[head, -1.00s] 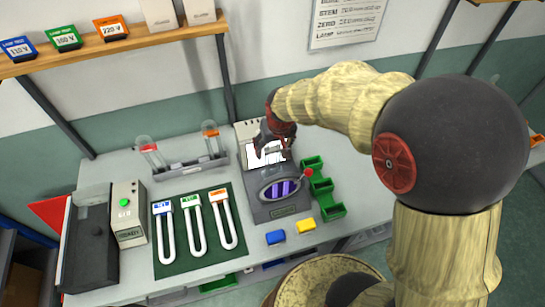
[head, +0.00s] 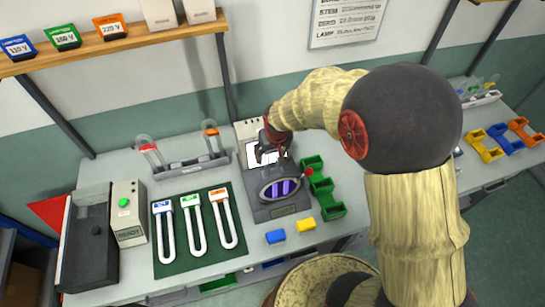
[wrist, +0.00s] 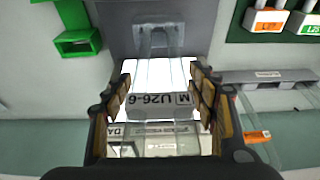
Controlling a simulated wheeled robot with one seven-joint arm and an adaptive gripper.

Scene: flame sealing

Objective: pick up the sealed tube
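My gripper (wrist: 162,98) is open, with one finger on each side of the tube and a gap showing on both sides. In the head view my gripper (head: 271,148) is over the back of the grey sealing machine (head: 284,209), in front of a bright white panel (head: 254,158). The tube is mostly hidden there by the gripper.
Green bins (head: 328,208) stand right of the machine, with a red-knobbed lever (head: 308,172) between. Left are a green mat (head: 177,259) with U-shaped tubes and a rack (head: 190,170) with tubes.

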